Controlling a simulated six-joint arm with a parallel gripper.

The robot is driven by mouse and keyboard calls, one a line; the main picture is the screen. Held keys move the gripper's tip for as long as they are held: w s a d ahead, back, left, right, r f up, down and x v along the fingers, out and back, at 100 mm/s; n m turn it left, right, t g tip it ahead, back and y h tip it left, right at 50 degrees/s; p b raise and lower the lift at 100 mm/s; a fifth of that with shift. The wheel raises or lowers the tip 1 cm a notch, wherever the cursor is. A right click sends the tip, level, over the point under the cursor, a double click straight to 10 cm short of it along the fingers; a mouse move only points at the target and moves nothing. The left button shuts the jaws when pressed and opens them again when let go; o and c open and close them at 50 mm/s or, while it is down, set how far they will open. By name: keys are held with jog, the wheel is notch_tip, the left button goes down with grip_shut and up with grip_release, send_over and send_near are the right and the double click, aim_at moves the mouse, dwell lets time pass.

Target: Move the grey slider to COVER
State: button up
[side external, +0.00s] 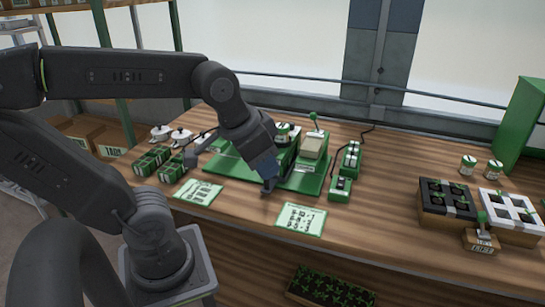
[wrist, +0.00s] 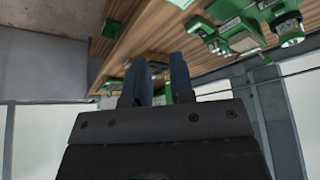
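The green seeder machine (side external: 312,178) stands on the wooden bench, with a tan-topped block and a green-knobbed lever at its back. I cannot pick out the grey slider or a COVER mark; my arm hides part of the machine. A small green control box (side external: 340,188) with a dark face sits at the machine's right front. My gripper (side external: 268,178) points down over the machine's front edge, and I cannot tell whether it touches anything. In the wrist view its two bluish fingers (wrist: 158,80) stand apart with nothing seen between them.
Printed cards (side external: 301,218) (side external: 198,192) lie along the bench front. Green packets (side external: 152,161) and white-lidded pots (side external: 181,136) are at left. A black tray (side external: 436,217), a white tray (side external: 491,203) and a small lever box (side external: 481,240) stand at right.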

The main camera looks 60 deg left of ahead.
jog(key=o, duration=0.4)
jog(key=w+a+g, duration=0.1)
jog(key=w+a, duration=0.1)
jog(key=a, duration=0.1)
jog(key=w+a+g, duration=0.1)
jog(key=w+a, duration=0.1)
jog(key=a, duration=0.1)
jog(key=w+a, duration=0.2)
jog(key=a, duration=0.1)
jog(key=shift+w+r+g, duration=0.3)
jog(key=shift+r+g, duration=0.1)
jog(key=shift+o, duration=0.6)
jog(key=w+a+f+g, duration=0.2)
jog(key=w+a, duration=0.1)
jog(key=a, duration=0.8)
jog(key=shift+a, duration=0.3)
notch_tip(320, 180, down, 14)
jog(key=shift+a+r, duration=0.1)
grip_shut()
jog(key=shift+w, duration=0.1)
